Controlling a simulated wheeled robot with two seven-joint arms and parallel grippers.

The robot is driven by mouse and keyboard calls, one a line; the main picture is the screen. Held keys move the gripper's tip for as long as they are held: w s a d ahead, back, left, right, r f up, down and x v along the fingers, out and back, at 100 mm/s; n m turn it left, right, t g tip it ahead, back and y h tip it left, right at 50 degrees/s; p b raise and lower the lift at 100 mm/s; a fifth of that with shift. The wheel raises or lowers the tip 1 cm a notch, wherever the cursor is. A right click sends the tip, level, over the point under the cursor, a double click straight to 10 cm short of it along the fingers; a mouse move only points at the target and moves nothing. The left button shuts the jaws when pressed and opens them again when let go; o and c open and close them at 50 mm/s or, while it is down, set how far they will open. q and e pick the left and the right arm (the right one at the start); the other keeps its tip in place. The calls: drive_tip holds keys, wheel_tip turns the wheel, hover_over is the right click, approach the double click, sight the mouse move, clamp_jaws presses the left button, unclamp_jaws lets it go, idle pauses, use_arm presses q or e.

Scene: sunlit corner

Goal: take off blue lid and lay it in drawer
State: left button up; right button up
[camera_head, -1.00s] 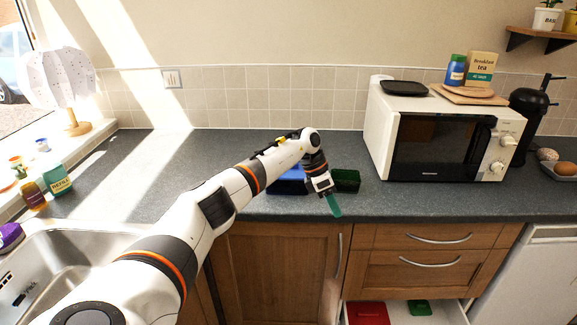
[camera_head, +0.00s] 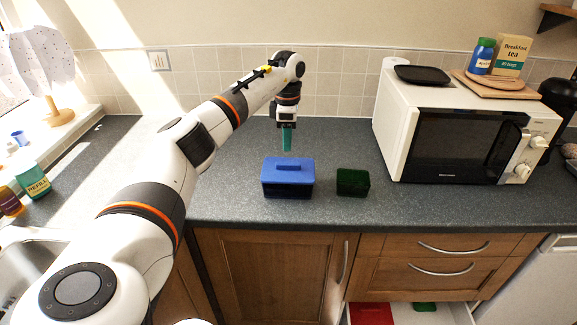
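A blue lid (camera_head: 292,174) with a raised bar handle sits on a blue box (camera_head: 287,191) on the dark counter. My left gripper (camera_head: 287,139) is above and behind the lid in the picture, apart from it, with teal fingers pointing down. The fingers overlap into one strip, so their opening does not show; no held thing is visible. The drawer (camera_head: 448,314) low at the right is pulled out; only part of it shows. A red lid (camera_head: 371,314) and a green lid (camera_head: 424,307) lie in it. My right gripper is out of view.
A dark green box (camera_head: 352,182) stands just right of the blue box. A white microwave (camera_head: 462,135) stands further right. A sink (camera_head: 22,262) and a teal refill pack (camera_head: 33,181) are at the left. The counter (camera_head: 225,205) left of the blue box is clear.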

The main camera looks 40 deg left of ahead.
sight(288, 163)
use_arm(q)
wheel_tip(288, 163, down, 2)
drive_tip(key=shift+s+d+f, duration=0.1)
drive_tip(key=shift+f, duration=0.05)
drive_tip(key=shift+f+p, duration=0.3)
drive_tip(key=shift+f, duration=0.05)
drive_tip(key=f, duration=0.1)
drive_tip(key=f+p, duration=0.2)
drive_tip(key=f, duration=0.1)
drive_tip(key=shift+w, duration=0.3)
drive_tip(key=shift+a+f, duration=0.25)
drive_tip(key=shift+f, duration=0.45)
clamp_jaws()
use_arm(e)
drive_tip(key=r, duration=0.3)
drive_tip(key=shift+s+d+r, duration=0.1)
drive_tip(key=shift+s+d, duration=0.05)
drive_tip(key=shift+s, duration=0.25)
